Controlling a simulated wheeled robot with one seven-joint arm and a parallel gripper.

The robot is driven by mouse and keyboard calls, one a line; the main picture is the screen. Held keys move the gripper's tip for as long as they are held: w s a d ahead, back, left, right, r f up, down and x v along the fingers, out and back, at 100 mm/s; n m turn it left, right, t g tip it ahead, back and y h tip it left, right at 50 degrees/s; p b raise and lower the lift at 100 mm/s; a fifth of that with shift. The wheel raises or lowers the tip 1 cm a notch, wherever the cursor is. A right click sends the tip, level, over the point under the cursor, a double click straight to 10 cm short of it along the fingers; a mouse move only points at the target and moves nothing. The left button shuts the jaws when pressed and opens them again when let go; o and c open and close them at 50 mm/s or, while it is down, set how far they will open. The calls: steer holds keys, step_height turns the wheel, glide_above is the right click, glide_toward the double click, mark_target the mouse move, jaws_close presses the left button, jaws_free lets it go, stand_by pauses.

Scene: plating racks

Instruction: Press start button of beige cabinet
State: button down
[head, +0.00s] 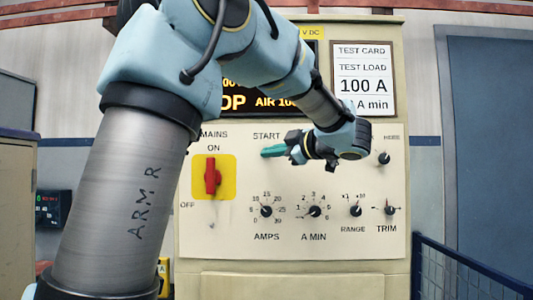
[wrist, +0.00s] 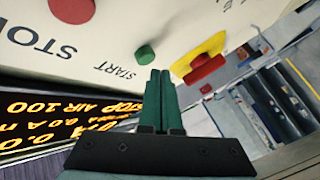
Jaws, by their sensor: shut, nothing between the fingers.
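The beige cabinet (head: 228,240) faces me with its control panel upright. In the wrist view its round green start button (wrist: 145,55) sticks out of the panel above the START lettering. My gripper (wrist: 160,73) is shut and empty, with its two green fingers side by side. The fingertips are just below and right of the button in that view, and a small gap shows between them. In the head view my gripper (head: 265,152) is right under the START label, pointing left across the panel. The button is hidden or cannot be told from the fingers there.
A red rotary switch (head: 211,176) on a yellow plate sits left of my gripper. A red stop button (wrist: 72,10) is beside the START button. Several black knobs (head: 266,211) line the lower panel. A blue railing (head: 455,262) stands at right.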

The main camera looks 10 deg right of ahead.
steer(key=shift+w, duration=0.1)
stand_by(0.6)
steer(key=shift+w, duration=0.35)
steer(key=shift+w+d+p, duration=0.15)
steer(key=shift+w+p, duration=0.15)
steer(key=shift+w, duration=0.2)
stand_by(0.6)
steer(key=shift+s, duration=0.2)
steer(key=shift+s+b, duration=0.4)
steer(key=shift+s, duration=0.35)
steer(key=s, duration=0.2)
steer(key=s+a+b, duration=0.1)
steer(key=s, duration=0.2)
steer(key=shift+a+b, duration=0.15)
steer(key=shift+b, duration=0.15)
stand_by(0.8)
